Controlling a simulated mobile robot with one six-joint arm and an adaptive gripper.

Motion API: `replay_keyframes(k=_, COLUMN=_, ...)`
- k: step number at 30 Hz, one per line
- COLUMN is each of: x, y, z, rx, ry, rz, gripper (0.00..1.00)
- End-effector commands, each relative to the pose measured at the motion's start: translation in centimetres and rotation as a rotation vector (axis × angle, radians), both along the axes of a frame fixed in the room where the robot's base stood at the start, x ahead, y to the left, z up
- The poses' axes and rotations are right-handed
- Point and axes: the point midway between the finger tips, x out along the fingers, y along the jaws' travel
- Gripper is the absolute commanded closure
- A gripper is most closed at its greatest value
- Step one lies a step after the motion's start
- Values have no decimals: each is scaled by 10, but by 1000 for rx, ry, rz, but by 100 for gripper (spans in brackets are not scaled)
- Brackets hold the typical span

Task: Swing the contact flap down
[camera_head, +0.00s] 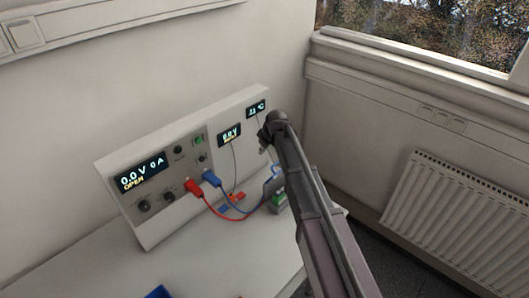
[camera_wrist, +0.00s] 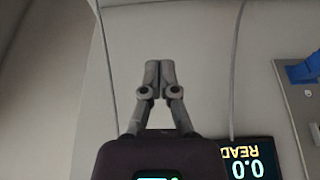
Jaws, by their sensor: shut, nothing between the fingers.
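Beside my arm in the head view stands a small holder with a green part (camera_head: 279,203). A grey upright piece (camera_head: 271,187) above it may be the contact flap; my arm covers part of this spot, and its angle is unclear. In the wrist view my gripper (camera_wrist: 160,68) is shut and empty, its fingertips together against a view of the pale panel. No flap can be made out between or beside the fingers there. In the head view my arm reaches in front of the panel's right end, and the fingertips cannot be clearly picked out.
The cycler panel (camera_head: 172,212) stands on the pale table (camera_head: 215,265), its display (camera_head: 140,172) reading 0.0 V, 0 A, OPEN. A red plug (camera_head: 193,187) and a blue plug (camera_head: 210,178) trail leads toward the holder. Thin cables (camera_wrist: 236,60) hang near my gripper. A radiator (camera_head: 455,210) is at right.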

Motion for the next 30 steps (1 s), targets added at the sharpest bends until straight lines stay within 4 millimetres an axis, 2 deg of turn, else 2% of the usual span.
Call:
replay_keyframes(k=1, x=2, y=2, z=-8, rx=0, ry=0, rz=0, gripper=100)
replay_keyframes(k=6, x=5, y=6, z=-20, rx=0, ry=0, rz=0, gripper=100)
replay_keyframes(k=9, x=-8, y=-7, z=-17, rx=0, ry=0, rz=-1, gripper=100)
replay_keyframes(k=15, x=-19, y=-20, z=-17, rx=1, ry=1, rz=0, gripper=100)
replay_keyframes(k=30, x=-22, y=-29, z=-18, rx=0, ry=0, rz=-1, gripper=100)
